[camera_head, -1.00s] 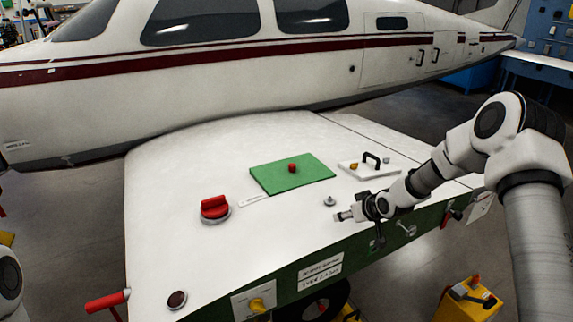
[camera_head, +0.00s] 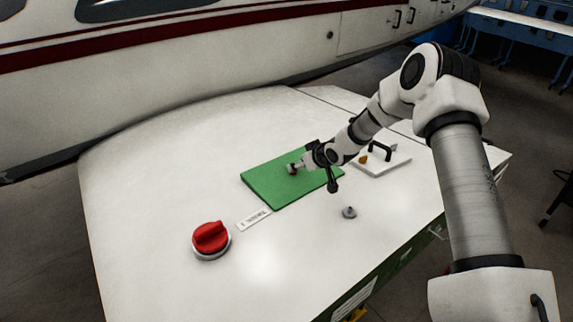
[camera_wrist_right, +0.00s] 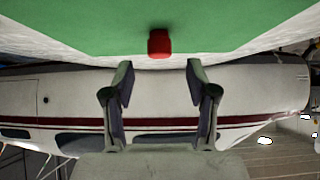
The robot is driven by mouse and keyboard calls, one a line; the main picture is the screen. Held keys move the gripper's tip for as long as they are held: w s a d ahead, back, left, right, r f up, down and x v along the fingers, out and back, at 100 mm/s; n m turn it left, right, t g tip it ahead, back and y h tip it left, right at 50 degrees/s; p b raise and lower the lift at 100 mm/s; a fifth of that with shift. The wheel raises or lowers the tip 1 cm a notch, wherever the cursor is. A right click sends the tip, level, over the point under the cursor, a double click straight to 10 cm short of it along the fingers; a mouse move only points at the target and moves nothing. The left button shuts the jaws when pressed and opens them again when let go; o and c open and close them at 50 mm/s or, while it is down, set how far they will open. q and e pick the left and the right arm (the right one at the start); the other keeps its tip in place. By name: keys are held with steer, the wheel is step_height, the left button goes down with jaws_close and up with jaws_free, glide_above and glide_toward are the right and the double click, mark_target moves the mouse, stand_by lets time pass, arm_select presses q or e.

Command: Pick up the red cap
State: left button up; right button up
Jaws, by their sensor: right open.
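A small red cap (camera_wrist_right: 159,43) sits on a green mat (camera_wrist_right: 80,22) in the right wrist view. It lies just beyond the fingertips of my right gripper (camera_wrist_right: 158,66), roughly centred between them. The gripper is open and empty. In the head view, my right gripper (camera_head: 300,165) is over the green mat (camera_head: 268,188), and the small red cap (camera_head: 292,170) is partly hidden at its fingertips. A larger red knob (camera_head: 210,236) on a round metal base stands on the white wing to the lower left. My left gripper is out of view.
A white plate (camera_head: 392,164) with a black handle and a small orange piece lies right of the mat. A small grey metal fitting (camera_head: 349,212) stands on the wing in front. A white label strip (camera_head: 254,219) lies near the mat. The aircraft fuselage (camera_head: 250,55) rises behind.

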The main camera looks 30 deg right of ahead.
steer(key=shift+w+f+p, duration=0.15)
steer(key=shift+w+p, duration=0.05)
steer(key=shift+p, duration=0.5)
steer(key=p+x, duration=0.1)
steer(key=x, duration=0.4)
steer(key=shift+w+f, duration=0.1)
steer(key=shift+w, duration=0.1)
steer(key=shift+s, duration=0.2)
steer(key=shift+s+r, duration=0.15)
steer(key=shift+r, duration=0.1)
steer(key=shift+c, duration=1.4)
steer(key=c, duration=0.6)
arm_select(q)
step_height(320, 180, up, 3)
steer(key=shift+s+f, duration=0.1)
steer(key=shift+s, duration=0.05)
arm_select(e)
steer(key=shift+c, duration=0.2)
